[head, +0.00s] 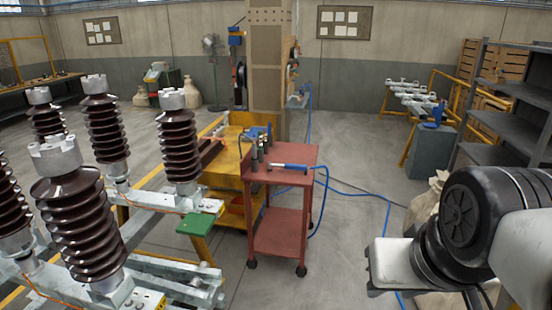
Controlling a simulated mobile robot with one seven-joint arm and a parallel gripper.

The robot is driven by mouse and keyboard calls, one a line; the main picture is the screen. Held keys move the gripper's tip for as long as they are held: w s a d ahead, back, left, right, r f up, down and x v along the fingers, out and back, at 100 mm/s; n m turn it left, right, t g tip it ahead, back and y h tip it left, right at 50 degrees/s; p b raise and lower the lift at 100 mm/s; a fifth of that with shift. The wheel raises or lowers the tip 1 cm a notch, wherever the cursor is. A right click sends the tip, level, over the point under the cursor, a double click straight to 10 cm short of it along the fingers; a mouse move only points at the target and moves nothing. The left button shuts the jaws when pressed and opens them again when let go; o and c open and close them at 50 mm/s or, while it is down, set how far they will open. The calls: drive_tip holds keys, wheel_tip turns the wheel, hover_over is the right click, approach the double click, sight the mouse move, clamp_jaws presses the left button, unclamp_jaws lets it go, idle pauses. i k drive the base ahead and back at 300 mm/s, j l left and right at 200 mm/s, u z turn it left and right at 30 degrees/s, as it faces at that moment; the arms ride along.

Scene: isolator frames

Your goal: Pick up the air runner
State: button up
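A slim tool with a blue handle and pale ends (290,167) lies on the top shelf of the red cart (272,178) in the middle of the head view. It looks like the air runner. Its fine shape is too small to tell. A blue air hose (318,171) runs near its right end; I cannot tell whether they are joined. Several upright dark and blue tools (258,145) stand at the cart's back left corner, apart from it. My arm's black and white links show at the lower right, well away from the cart. My gripper's fingers are not in view.
Brown ribbed insulators (75,220) on a metal frame fill the left. A yellow workbench (222,172) and a green pad (195,223) stand left of the cart. The blue hose crosses the floor on the right. Floor (350,205) right of the cart is mostly free. Shelving (510,120) stands far right.

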sight(286, 167)
drive_tip(key=i+u, duration=0.45)
drive_tip(key=i, duration=0.2)
drive_tip(key=i+l+u, duration=0.1)
drive_tip(key=i+u, duration=0.35)
drive_tip(key=i, duration=0.2)
drive_tip(key=i+z, duration=0.1)
drive_tip(key=z, duration=0.85)
drive_tip(key=i+j+z, duration=0.1)
drive_tip(key=z, duration=10.6)
